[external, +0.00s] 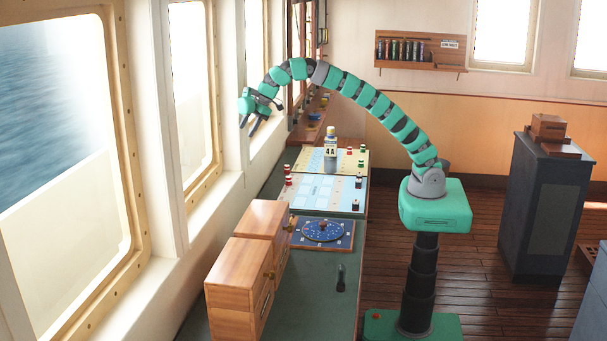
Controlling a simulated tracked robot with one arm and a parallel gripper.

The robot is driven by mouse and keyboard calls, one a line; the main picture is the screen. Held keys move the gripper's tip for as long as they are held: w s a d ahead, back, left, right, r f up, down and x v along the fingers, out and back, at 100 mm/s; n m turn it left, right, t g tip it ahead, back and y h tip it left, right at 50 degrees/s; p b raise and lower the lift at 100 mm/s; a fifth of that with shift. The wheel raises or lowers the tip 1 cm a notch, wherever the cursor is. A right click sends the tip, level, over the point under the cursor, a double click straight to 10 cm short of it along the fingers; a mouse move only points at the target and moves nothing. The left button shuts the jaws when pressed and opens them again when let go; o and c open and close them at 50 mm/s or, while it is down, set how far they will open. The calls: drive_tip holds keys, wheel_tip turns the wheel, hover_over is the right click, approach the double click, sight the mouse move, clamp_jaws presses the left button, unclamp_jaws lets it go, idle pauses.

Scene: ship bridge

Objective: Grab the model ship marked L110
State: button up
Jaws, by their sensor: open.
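I cannot make out a model ship marked L110, and no such marking is readable. A few small objects, one of them blue (314,116), stand on a brown shelf (311,129) by the far windows; they are too small to identify. My gripper (248,126) is at the end of my green segmented arm, which arches to the left over the counter. It is open, tilted downward and apparently empty, in front of the window wall. It is left of the brown shelf in the picture; their distance in depth is unclear.
A dark cabinet (543,205) stands right; the plank floor between is clear.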

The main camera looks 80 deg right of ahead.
drive_tip(key=s+a+f+n+g, duration=0.1)
drive_tip(key=a+f, duration=0.3)
drive_tip(key=f, duration=0.5)
drive_tip(key=s+a+f+n+g+h, duration=0.1)
drive_tip(key=a+f+n+g, duration=0.1)
drive_tip(key=f, duration=0.8)
drive_tip(key=s+a+f+n+g, duration=0.1)
drive_tip(key=a+f+n+g, duration=0.1)
drive_tip(key=a+f, duration=0.5)
drive_tip(key=shift+s+a+f+n+g+h+b, duration=0.1)
drive_tip(key=shift+f+n, duration=0.1)
drive_tip(key=shift+f, duration=0.35)
drive_tip(key=shift+s+d+f+n+g+h+b, duration=0.1)
drive_tip(key=shift+s+f+n, duration=0.1)
drive_tip(key=shift+f, duration=0.35)
drive_tip(key=shift+s+a+f+n+g+h+b, duration=0.1)
drive_tip(key=shift+f+n, duration=0.1)
drive_tip(key=shift+f, duration=0.35)
drive_tip(key=shift+w+a+f+p, duration=0.1)
drive_tip(key=shift+f+p, duration=0.7)
drive_tip(key=shift+f, duration=3.1)
drive_tip(key=c, duration=1.1)
drive_tip(key=shift+r, duration=0.2)
wheel_tip(320, 180, up, 5)
drive_tip(key=shift+w+r+b, duration=0.1)
drive_tip(key=shift+b, duration=0.45)
drive_tip(key=shift+r+p, duration=0.3)
drive_tip(key=shift+r, duration=0.95)
wheel_tip(320, 180, up, 10)
drive_tip(key=p, duration=1)
